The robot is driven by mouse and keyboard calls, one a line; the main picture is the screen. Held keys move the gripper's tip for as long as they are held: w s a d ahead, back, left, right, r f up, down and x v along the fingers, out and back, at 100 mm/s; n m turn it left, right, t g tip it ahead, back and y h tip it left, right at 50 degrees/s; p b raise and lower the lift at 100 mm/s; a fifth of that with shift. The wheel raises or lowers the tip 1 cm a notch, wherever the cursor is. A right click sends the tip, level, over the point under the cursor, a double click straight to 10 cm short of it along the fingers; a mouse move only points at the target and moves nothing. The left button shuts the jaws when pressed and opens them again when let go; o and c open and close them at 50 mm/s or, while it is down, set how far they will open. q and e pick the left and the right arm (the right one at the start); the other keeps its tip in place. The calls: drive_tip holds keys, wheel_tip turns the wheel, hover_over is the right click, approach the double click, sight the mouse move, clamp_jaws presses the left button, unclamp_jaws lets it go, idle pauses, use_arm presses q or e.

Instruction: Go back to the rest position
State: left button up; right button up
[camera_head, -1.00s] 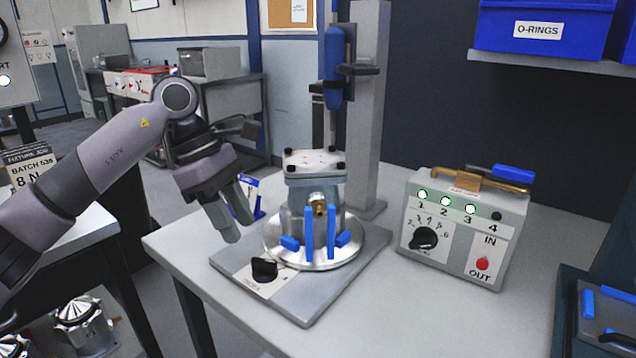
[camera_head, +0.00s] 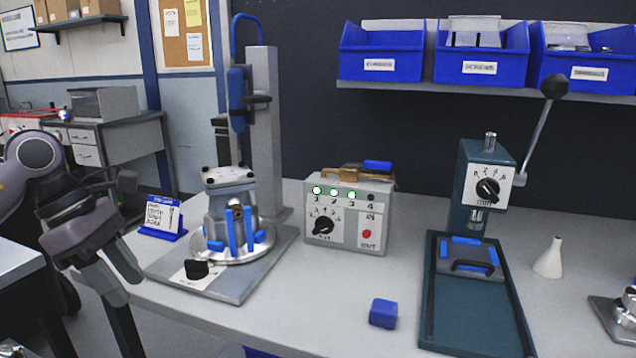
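My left gripper (camera_head: 118,276) hangs at the left, in front of the table's left edge and to the left of the fixture plate. Its two fingers point down and are spread apart, with nothing between them. A machined housing (camera_head: 222,205) stands on the round turntable of the fixture (camera_head: 238,282), with blue clamps around its base and bolts in its top plate. My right gripper does not show in the view.
A control box (camera_head: 348,215) with three lit lamps stands behind the clear middle of the table (camera_head: 310,290). A blue block (camera_head: 383,313) lies near the front. A green lever press (camera_head: 484,200), white funnel (camera_head: 550,258) and small blue-lettered sign (camera_head: 163,215) stand around. Blue bins (camera_head: 382,52) line the shelf.

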use_arm(q)
drive_tip(key=s+d+f+n+t+h+p, duration=0.1)
drive_tip(key=s+d+n+t+h+p, duration=0.15)
drive_tip(key=d+n+h, duration=0.65)
drive_tip(key=s+d+n+t+h+p, duration=0.1)
drive_tip(key=d+n+t+h+p, duration=0.2)
drive_tip(key=d+n+h, duration=0.6)
drive_tip(key=s+a+f+n+t+y+p, duration=0.1)
drive_tip(key=a+f+n+t+y+p, duration=0.15)
drive_tip(key=f+n+t+y, duration=0.7)
drive_tip(key=s+a+f+n+t+y+p, duration=0.15)
drive_tip(key=a+f+n+y, duration=0.35)
drive_tip(key=n, duration=0.9)
drive_tip(key=s+a+f+n+g+y, duration=0.3)
drive_tip(key=s+f+n+g+y, duration=0.2)
drive_tip(key=s+f+n, duration=0.4)
drive_tip(key=s+f+g, duration=0.1)
drive_tip(key=s+f, duration=0.1)
drive_tip(key=s, duration=0.2)
drive_tip(key=shift+f+y+p, duration=0.35)
drive_tip(key=shift+f+p, duration=0.05)
